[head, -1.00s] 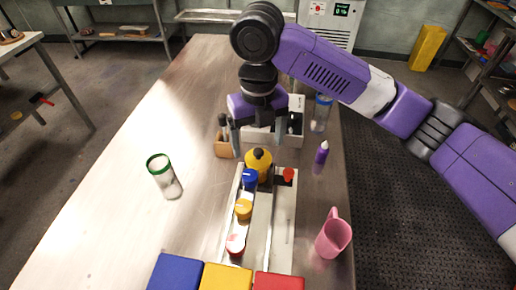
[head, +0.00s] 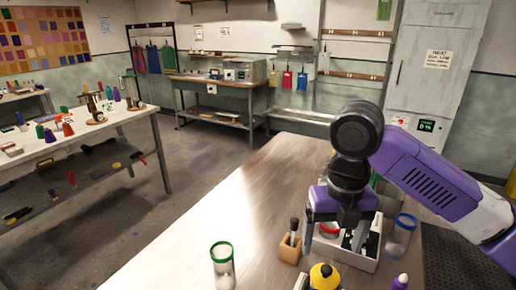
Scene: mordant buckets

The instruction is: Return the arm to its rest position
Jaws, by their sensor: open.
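My arm is purple and black and comes in from the right in the head view. My gripper (head: 335,238) points down over the metal table (head: 262,178). Its two fingers are apart with nothing seen held between them. Behind and below the fingers stands a white tray (head: 355,260) with a red-rimmed item and dark items in it. The gripper overlaps the tray in the picture; I cannot tell its exact height above it.
The table's left part is clear. A cluttered bench (head: 75,140) stands left.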

